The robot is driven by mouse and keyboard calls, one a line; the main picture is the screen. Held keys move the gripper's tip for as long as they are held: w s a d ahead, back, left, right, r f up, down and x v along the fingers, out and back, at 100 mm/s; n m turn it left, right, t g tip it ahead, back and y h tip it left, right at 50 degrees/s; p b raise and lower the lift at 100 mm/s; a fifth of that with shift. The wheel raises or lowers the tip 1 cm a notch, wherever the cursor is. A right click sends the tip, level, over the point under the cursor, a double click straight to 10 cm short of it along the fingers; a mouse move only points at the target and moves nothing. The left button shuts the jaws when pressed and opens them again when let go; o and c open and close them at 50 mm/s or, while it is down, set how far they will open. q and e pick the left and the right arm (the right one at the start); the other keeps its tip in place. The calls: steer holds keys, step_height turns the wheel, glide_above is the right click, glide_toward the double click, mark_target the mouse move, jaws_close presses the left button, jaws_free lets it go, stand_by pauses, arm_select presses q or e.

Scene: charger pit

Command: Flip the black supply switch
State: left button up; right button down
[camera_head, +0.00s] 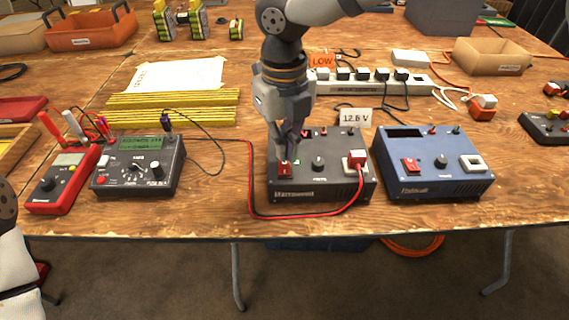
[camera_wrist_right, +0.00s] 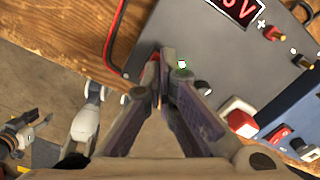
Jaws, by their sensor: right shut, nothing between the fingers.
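The black supply (camera_head: 325,190) stands near the table's front edge, and its grey top also shows in the wrist view (camera_wrist_right: 205,40). Its red switch (camera_head: 285,169) is at the front left of the top, directly under my right gripper's fingertips. My right gripper (camera_head: 287,158) points down, shut and empty, at the switch; I cannot tell whether it touches. In the wrist view the closed fingers (camera_wrist_right: 166,62) hide the switch, so its position is unclear.
A blue supply (camera_head: 432,184) with its own red switch stands close on the right. A red lead runs in front of the black supply to a red plug (camera_head: 357,158). A dark meter box (camera_head: 138,180) and a red multimeter (camera_head: 62,182) stand left. A power strip (camera_head: 370,84) lies behind.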

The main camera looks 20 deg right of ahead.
mark_target(285, 162)
arm_select(q)
steer(key=shift+f, duration=0.1)
arm_select(e)
steer(key=shift+f, duration=0.85)
steer(key=shift+r+p, duration=1.1)
steer(key=shift+r, duration=2.5)
arm_select(q)
steer(key=shift+t, duration=0.6)
steer(key=w+r, duration=0.3)
arm_select(e)
steer(key=shift+f, duration=0.1)
